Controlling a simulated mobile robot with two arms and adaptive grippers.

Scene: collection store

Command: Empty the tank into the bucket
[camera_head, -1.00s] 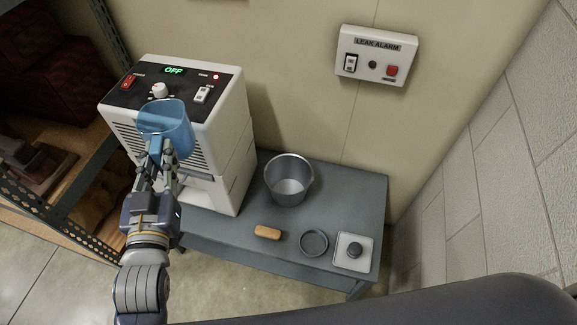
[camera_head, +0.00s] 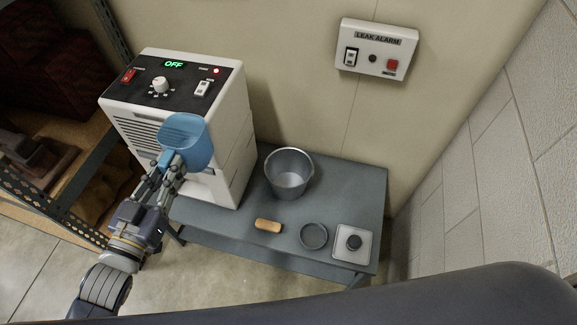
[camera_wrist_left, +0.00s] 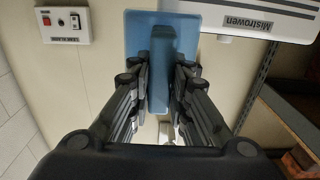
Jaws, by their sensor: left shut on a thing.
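The blue translucent tank (camera_head: 188,138) is held in front of the white dehumidifier (camera_head: 226,130), whose display reads OFF and which has a small red light lit. My left gripper (camera_head: 172,172) is shut on the tank's handle. In the left wrist view the tank (camera_wrist_left: 139,30) shows between the fingers (camera_wrist_left: 161,75). I cannot tell whether the tank holds water. The grey metal bucket (camera_head: 289,174) stands upright on the grey table, right of the tank and apart from it. Its inside looks empty. My right gripper is not in view.
The grey table (camera_head: 345,190) also bears a tan block (camera_head: 268,226), a round dark dish (camera_head: 314,236) and a white square plate with a black knob (camera_head: 352,243). A leak alarm panel (camera_head: 376,50) is on the wall. A metal-framed shelf (camera_head: 88,165) stands at left.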

